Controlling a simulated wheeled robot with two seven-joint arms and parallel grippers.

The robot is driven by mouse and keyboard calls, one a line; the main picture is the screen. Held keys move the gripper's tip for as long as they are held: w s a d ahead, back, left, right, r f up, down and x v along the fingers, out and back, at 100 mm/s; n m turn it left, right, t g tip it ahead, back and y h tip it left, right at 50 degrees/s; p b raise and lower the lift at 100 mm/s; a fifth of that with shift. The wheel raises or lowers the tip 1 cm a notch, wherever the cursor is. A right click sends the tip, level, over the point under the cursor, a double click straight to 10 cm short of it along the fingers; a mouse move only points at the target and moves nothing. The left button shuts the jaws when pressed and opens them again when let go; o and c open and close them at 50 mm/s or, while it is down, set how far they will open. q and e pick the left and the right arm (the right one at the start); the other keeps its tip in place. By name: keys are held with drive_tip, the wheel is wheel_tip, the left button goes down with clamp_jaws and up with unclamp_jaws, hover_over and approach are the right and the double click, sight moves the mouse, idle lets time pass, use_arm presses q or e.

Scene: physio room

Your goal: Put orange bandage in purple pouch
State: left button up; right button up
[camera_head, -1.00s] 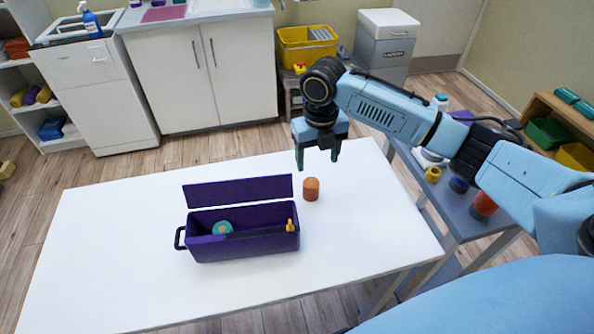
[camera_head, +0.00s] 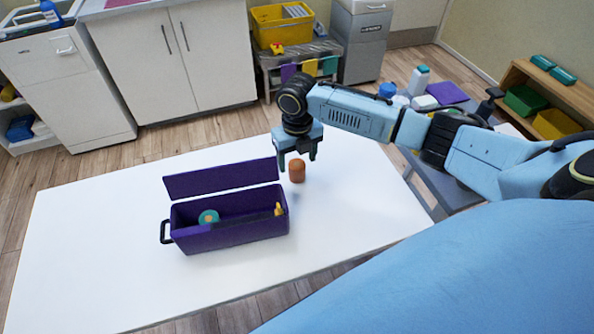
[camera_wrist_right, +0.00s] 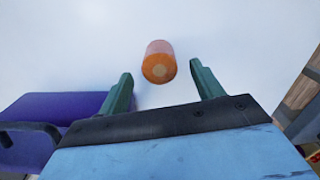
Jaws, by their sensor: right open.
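The orange bandage (camera_head: 297,171) is a small roll standing on the white table, right of the purple pouch. In the right wrist view the bandage (camera_wrist_right: 159,64) lies just beyond the fingertips, roughly centred between them and not gripped. The purple pouch (camera_head: 230,237) is an open box with its lid tilted up at the back and a black handle on its left. It holds a teal roll (camera_head: 208,217) and a small yellow-orange item (camera_head: 278,209). My right gripper (camera_head: 297,167) is open and empty, at the bandage. My left gripper is not in view.
The white table (camera_head: 100,270) has free room left and in front of the pouch. A side table with bottles (camera_head: 420,78) and a purple cloth stands at the right, beneath my right arm. A yellow crate (camera_head: 282,27) sits on a stand behind.

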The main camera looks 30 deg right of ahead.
sight(297, 165)
wheel_tip(297, 165, down, 3)
drive_tip(key=shift+f, duration=0.1)
drive_tip(key=c, duration=1.2)
